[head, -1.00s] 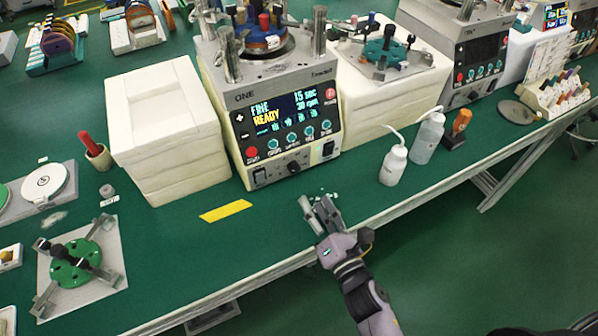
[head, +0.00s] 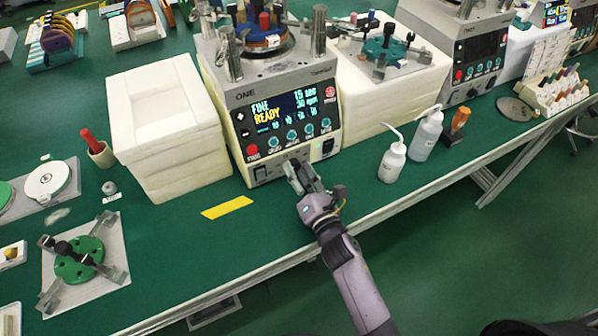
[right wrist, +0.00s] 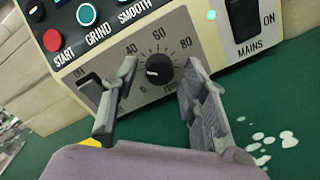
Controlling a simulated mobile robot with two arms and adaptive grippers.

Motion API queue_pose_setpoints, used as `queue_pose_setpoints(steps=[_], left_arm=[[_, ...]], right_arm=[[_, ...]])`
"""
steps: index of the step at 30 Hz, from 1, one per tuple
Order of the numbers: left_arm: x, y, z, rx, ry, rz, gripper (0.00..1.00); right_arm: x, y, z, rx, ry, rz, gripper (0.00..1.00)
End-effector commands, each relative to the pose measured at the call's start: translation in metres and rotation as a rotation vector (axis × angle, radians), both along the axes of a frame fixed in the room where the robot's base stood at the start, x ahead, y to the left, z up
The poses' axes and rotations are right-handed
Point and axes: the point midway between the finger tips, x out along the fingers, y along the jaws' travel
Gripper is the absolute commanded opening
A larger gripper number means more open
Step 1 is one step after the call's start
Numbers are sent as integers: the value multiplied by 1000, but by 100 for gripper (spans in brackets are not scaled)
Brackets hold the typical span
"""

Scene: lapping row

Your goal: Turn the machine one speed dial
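Machine one (head: 285,110) stands on the green bench, its screen reading FINE READY, 15 sec, 30 rpm. Its speed dial (right wrist: 159,68) is a black knob with a white pointer line on a grey scale plate at the low front of the panel, seen in the right wrist view. My right gripper (right wrist: 160,95) is open, its two fingers either side of the dial in that view and apart from it. In the head view the right gripper (head: 300,178) is just in front of the panel and hides the dial. My left gripper is not in view.
The MAINS switch (right wrist: 245,20) is right of the dial, and the START button (right wrist: 53,40) is up and left. White blocks (head: 170,130) stand left of the machine. Two bottles (head: 393,158) stand to its right. A yellow strip (head: 227,207) lies on the bench.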

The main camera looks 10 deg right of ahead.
Motion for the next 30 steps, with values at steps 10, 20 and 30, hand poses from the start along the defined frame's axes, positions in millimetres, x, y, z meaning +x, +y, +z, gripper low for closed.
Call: queue_pose_setpoints(steps=[10, 20, 30], left_arm=[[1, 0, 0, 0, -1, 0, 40], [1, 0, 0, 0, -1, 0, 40], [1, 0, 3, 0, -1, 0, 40]], right_arm=[[0, 0, 0, 0, 0, 0, 15], [0, 0, 0, 0, 0, 0, 0], [0, 0, 1, 69, 25, 0, 0]])
